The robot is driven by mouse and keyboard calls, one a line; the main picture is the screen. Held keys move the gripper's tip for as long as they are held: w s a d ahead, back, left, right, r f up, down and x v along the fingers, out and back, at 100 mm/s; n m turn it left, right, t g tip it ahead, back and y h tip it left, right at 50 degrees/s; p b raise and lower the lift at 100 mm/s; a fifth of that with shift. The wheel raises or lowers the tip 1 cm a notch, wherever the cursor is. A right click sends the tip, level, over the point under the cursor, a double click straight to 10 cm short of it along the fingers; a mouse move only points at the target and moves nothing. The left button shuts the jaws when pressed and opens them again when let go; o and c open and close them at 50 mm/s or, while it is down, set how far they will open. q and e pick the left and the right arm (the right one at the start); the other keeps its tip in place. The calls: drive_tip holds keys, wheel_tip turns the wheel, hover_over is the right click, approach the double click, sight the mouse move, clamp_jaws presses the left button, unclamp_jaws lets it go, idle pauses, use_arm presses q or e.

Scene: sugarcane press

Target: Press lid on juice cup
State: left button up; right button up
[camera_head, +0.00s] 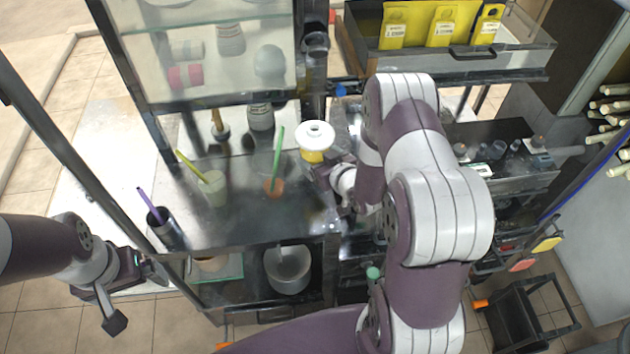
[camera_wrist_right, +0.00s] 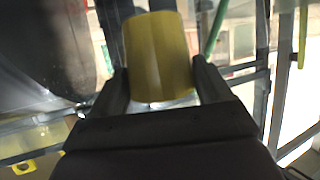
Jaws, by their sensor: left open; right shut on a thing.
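The juice cup (camera_head: 312,157) is yellow and stands out over the right end of the dark metal counter. A white round lid (camera_head: 315,134) with a small raised middle sits at its top; I cannot tell how tightly it fits. My right gripper (camera_head: 318,171) is shut on the cup, from its lower right in the head view. In the right wrist view the yellow cup (camera_wrist_right: 160,55) is between the two fingers, and the lid is not clear there. My left gripper (camera_head: 136,294) is open and empty at the lower left, apart from the counter.
On the counter (camera_head: 245,228) stand a dark cup with a purple straw (camera_head: 167,229), a pale cup with a yellow-green straw (camera_head: 214,189) and an orange item with a green straw (camera_head: 273,187). A glass case (camera_head: 205,50) rises behind.

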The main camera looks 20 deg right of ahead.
drive_tip(key=f, duration=0.4)
drive_tip(key=shift+w+d, duration=0.1)
drive_tip(key=shift+w, duration=0.1)
drive_tip(key=shift+s, duration=0.1)
drive_tip(key=shift+s+f+p, duration=0.1)
drive_tip(key=shift+f+p, duration=0.1)
drive_tip(key=shift+p, duration=0.1)
wheel_tip(320, 180, down, 2)
drive_tip(key=shift+f, duration=0.25)
drive_tip(key=shift+f+p, duration=0.3)
drive_tip(key=shift+f, duration=0.25)
drive_tip(key=o, duration=1.1)
drive_tip(key=shift+f, duration=0.15)
drive_tip(key=o, duration=0.3)
